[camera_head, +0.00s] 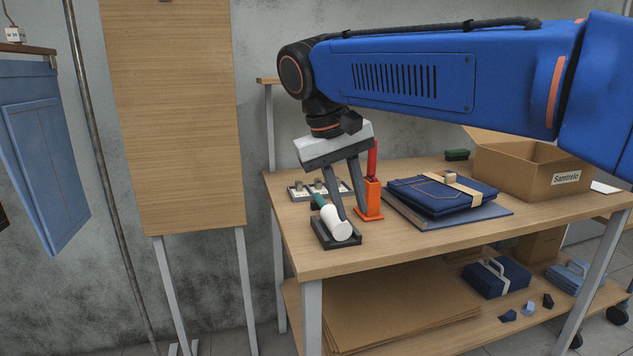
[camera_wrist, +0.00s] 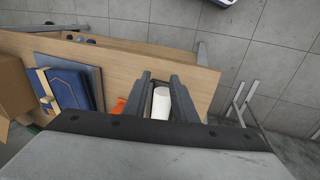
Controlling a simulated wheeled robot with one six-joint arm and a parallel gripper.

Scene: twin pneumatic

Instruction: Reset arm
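My gripper (camera_head: 354,211) hangs from the blue arm over the left part of the workbench, fingers pointing down. In the wrist view its two fingers (camera_wrist: 161,80) stand apart. The cylinder also shows between the fingers in the wrist view (camera_wrist: 161,102). In the head view it lies just left of the fingertips, which hide part of its surroundings. I see no clear grip on it.
An orange holder (camera_head: 369,202) with a red upright piece stands close right of the fingers. A grey tray (camera_head: 299,193) is behind. Folded blue cloth (camera_head: 441,194) and an open cardboard box (camera_head: 513,177) lie further right. A wooden board (camera_head: 178,120) stands left.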

